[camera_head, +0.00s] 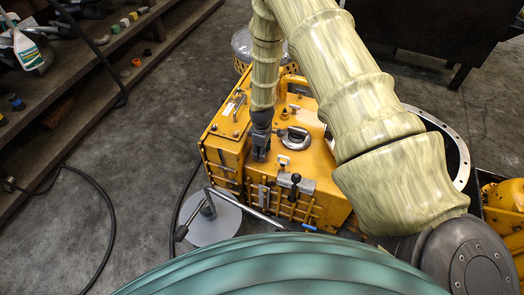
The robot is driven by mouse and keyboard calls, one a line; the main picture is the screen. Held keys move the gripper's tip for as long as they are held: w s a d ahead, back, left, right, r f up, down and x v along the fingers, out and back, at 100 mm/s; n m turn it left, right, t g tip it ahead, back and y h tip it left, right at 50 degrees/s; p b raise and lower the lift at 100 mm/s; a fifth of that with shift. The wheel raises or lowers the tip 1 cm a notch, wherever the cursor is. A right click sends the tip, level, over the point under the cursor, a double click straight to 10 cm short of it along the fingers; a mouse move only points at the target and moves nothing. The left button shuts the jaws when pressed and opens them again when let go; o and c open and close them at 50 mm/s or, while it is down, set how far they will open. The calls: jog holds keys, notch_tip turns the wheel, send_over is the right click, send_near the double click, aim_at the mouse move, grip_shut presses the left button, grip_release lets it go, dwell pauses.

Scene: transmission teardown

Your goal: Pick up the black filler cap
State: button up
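The yellow transmission housing (325,195) stands on the floor in the middle of the view. My arm reaches down from the top, and my gripper (261,155) points down at the top of the housing, left of a round grey ring-shaped fitting (296,138). The gripper is small and dark here; I cannot tell whether its fingers are open or shut, or whether they touch anything. I cannot clearly make out the black filler cap; it may be hidden by the gripper. A black-knobbed lever (296,179) stands at the housing's front edge.
A shelf (95,75) with a spray bottle (27,48) and small coloured caps is at the left. Black cables (108,205) lie on the floor. A large round metal casing (455,150) is at the right.

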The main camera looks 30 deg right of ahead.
jog(key=o, duration=1.1)
jog(key=shift+o, duration=0.9)
jog(key=shift+w+r, duration=0.1)
jog(key=shift+r, duration=0.1)
jog(key=shift+w+r+b, duration=0.15)
jog(key=shift+r+b, duration=0.15)
jog(key=shift+b, duration=0.25)
notch_tip(320, 180, up, 11)
jog(key=m+b, duration=0.2)
jog(key=b, duration=0.5)
jog(key=shift+s+f+b, duration=0.2)
jog(key=shift+f+b, duration=0.7)
jog(key=shift+f, duration=4.55)
